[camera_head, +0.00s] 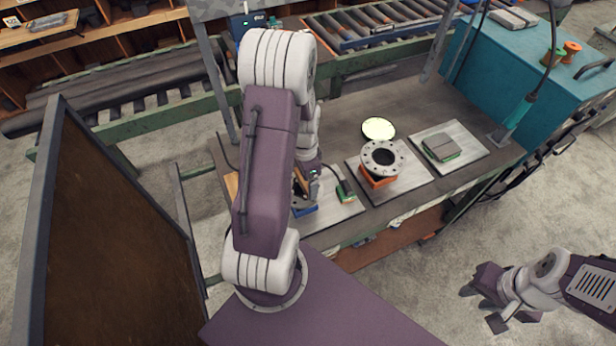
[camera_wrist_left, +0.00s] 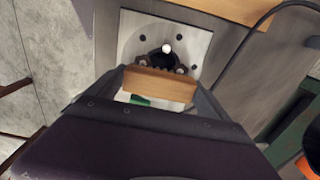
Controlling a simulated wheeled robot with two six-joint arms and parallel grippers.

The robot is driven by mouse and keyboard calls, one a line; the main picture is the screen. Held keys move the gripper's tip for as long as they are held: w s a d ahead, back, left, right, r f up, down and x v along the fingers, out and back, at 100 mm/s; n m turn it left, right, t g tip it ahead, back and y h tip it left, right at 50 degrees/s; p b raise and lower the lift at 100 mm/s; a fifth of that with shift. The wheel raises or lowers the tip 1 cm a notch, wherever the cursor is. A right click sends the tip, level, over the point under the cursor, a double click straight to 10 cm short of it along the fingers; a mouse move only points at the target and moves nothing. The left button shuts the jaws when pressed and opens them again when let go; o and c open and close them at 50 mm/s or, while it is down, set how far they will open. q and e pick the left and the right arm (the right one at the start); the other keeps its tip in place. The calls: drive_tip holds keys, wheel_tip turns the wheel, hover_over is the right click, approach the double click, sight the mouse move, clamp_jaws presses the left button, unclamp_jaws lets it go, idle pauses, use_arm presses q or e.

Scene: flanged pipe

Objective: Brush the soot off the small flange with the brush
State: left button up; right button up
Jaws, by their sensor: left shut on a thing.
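My left gripper (camera_head: 306,183) is shut on the brush, whose wooden block (camera_wrist_left: 160,84) spans between its fingers in the left wrist view. The brush's dark bristles are mostly hidden by the block. Just beyond the block lies a pale grey round flange (camera_wrist_left: 138,46) with bolt holes and a dark central opening. In the head view, my left arm and gripper cover much of this flange, which sits at a blue stand (camera_head: 305,211). I cannot tell whether the bristles touch it. My right gripper (camera_head: 483,305) is open and empty, away from the table at the lower right.
A larger grey flange (camera_head: 399,160) sits on an orange stand (camera_head: 376,179) mid-table. A pale yellow disc (camera_head: 378,128) lies behind it. A grey and green block (camera_head: 441,147) rests on a plate at right.

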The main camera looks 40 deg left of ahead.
use_arm(q)
drive_tip(key=shift+s+a, duration=0.3)
drive_tip(key=shift+s, duration=0.3)
drive_tip(key=shift+s+a, duration=0.3)
drive_tip(key=shift+s, duration=0.3)
drive_tip(key=shift+s+a, duration=0.1)
